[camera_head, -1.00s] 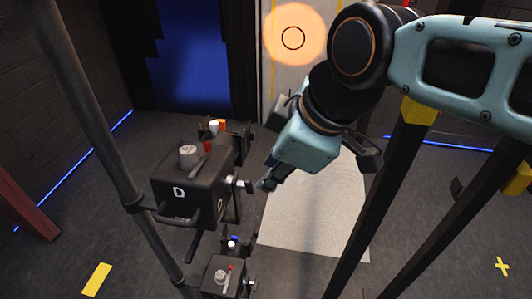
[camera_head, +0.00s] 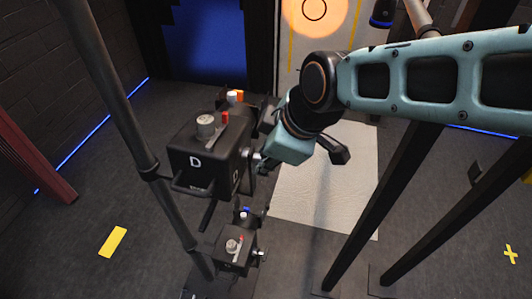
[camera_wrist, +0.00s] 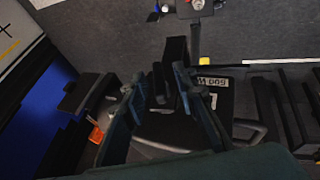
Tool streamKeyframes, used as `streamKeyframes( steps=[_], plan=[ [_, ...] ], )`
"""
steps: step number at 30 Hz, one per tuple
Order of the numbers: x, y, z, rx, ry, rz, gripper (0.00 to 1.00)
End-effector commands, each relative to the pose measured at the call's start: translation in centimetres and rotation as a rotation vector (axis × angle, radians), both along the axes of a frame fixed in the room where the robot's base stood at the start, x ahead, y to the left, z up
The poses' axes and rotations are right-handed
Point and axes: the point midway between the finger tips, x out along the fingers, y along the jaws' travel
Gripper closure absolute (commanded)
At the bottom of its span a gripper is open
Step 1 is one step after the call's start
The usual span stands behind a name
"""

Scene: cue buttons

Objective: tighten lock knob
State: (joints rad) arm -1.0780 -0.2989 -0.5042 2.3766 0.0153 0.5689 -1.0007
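A black box fixture marked D (camera_head: 195,160) hangs on an upright pole in the head view. A grey cylinder (camera_head: 206,122), a lever and a small red part sit on its top. A pale side knob (camera_head: 246,154) shows on its right face, partly hidden. Which part is the lock knob is not certain. My gripper (camera_head: 261,163) is at the right side of the box, very near the side knob; contact cannot be told. In the wrist view my gripper's fingers (camera_wrist: 161,77) stand apart, with dark parts of a fixture between and beyond them. No held object is clear.
A second black fixture (camera_head: 236,250) with a side knob is lower on the pole (camera_head: 120,110). Another unit with white and orange parts (camera_head: 235,97) is behind the box. Black posts stand at right. A pale floor panel (camera_head: 325,195) lies beyond my gripper.

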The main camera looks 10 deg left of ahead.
Motion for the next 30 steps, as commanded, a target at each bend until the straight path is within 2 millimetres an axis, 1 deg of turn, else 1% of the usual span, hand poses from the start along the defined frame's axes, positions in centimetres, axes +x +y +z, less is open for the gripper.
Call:
streamKeyframes(
  steps=[9,11,16,17,25,30],
  plan=[
    [0.11,0.09,-0.23,0.0,-0.001,0.0,0.74],
    [0.1,0.08,-0.23,0.0,-0.001,0.0,0.79],
    [0.11,0.08,-0.21,0.0,-0.001,0.0,0.98],
    [0.11,0.08,-0.21,0.0,-0.001,0.0,1.0],
    [0.15,0.06,-0.28,0.0,0.007,-0.001,1.0],
    [0.27,0.1,-0.44,0.005,0.052,-0.002,1.0]
  ],
)
